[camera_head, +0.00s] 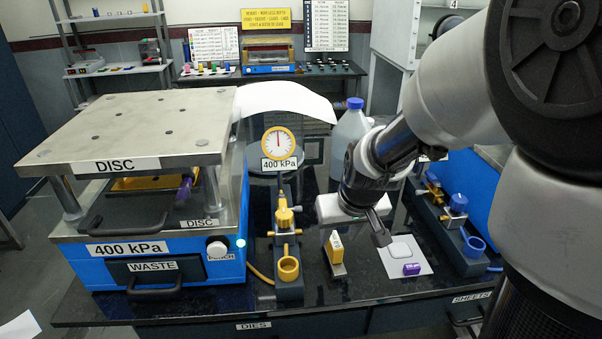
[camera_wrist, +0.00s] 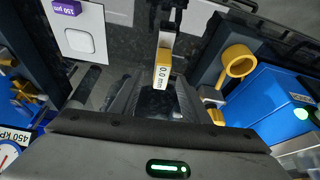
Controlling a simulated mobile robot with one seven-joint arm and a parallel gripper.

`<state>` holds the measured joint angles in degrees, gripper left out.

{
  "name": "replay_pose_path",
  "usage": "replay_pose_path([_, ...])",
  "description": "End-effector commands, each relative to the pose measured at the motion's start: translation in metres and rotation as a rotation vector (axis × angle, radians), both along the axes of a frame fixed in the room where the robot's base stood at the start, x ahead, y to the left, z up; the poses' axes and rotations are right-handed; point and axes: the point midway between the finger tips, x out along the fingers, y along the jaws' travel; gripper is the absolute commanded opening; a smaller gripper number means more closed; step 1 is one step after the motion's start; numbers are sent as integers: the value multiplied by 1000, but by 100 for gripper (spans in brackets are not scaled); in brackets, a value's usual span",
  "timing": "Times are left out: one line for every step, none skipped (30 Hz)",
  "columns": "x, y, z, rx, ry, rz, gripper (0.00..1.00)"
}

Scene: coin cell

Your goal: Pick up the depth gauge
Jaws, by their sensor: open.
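The depth gauge (camera_head: 335,246) is a small yellow upright block with a pale display, standing on the dark bench top left of my gripper (camera_head: 377,229). In the wrist view the gauge (camera_wrist: 163,70) reads "0.0 mm" and appears just beyond the open fingers of my gripper (camera_wrist: 157,98). The fingers are spread with nothing between them. I cannot tell exactly how far the fingertips are from the gauge.
A white sheet with a purple block (camera_head: 411,269) lies to the right. A yellow ring holder (camera_head: 288,268) stands to the left, beside the blue press (camera_head: 70,262).

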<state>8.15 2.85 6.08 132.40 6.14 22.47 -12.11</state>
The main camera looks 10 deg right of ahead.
Motion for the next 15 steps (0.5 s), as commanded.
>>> replay_pose_path([3,2,-9,1,5,3,42])
replay_pose_path([6,3,-13,-1,4,3,42])
replay_pose_path([9,4,-19,0,5,4,42])
replay_pose_path([12,5,-23,1,5,3,42])
replay_pose_path([13,5,-27,1,4,2,42])
replay_pose_path([15,4,-31,1,4,2,42])
replay_pose_path([16,5,-34,1,3,2,42])
replay_pose_path([18,5,-36,0,2,1,42])
replay_pose_path([19,5,-38,0,2,1,42])
replay_pose_path([19,5,-39,0,1,1,42])
replay_pose_path([19,5,-39,0,1,1,42])
replay_pose_path([20,5,-39,1,0,1,42])
replay_pose_path([20,5,-39,1,0,1,42])
replay_pose_path([20,5,-39,1,0,1,42])
replay_pose_path([20,5,-39,1,0,1,42])
